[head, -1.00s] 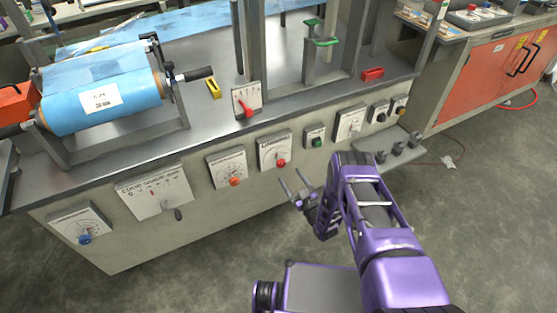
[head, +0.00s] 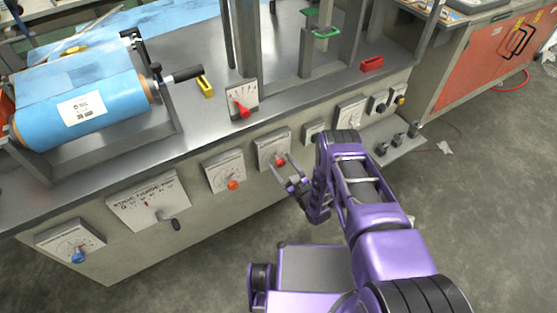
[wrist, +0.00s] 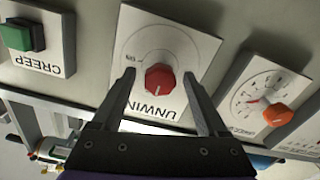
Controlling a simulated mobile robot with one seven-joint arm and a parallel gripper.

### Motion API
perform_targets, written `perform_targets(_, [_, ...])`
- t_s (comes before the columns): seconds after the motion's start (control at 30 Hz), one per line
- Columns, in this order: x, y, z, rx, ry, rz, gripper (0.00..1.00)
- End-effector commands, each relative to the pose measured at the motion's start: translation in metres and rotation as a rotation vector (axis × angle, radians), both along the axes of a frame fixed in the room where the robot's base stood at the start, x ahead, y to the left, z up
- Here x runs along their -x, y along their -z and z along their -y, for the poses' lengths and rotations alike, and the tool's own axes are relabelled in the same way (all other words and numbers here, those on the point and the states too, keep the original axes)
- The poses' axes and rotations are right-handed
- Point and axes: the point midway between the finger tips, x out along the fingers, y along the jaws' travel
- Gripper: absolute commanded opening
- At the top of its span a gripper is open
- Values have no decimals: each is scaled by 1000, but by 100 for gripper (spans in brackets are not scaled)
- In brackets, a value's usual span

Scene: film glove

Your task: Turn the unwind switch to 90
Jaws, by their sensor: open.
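The unwind switch is a red knob (wrist: 159,79) on a white plate (wrist: 183,32) marked "UNWIN…", upside down in the wrist view. In the head view the red knob (head: 280,161) sits on its dial plate (head: 268,147) on the machine's front panel. My gripper (wrist: 157,72) is open, with one finger on each side of the red knob in the wrist view. A gap shows between each finger and the knob; I cannot tell how far the fingertips are from the panel. In the head view my gripper (head: 288,172) is just in front of the red knob.
An orange knob (wrist: 277,115) on its own dial plate is close to the right in the wrist view. A green button (wrist: 17,37) on the "CREEP" plate (wrist: 54,54) is at the left.

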Motion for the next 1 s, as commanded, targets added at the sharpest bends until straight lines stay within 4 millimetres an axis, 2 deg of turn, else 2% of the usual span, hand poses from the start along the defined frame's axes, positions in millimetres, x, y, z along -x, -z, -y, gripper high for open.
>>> perform_targets(0.43, [1, 0, 1, 0, 0, 0, 76])
perform_targets(0.83, [1, 0, 0, 0, 0, 0, 4])
perform_targets(0.87, [1, 0, 0, 0, 0, 0, 0])
perform_targets(1.0, [1, 0, 0, -2, 0, -1, 0])
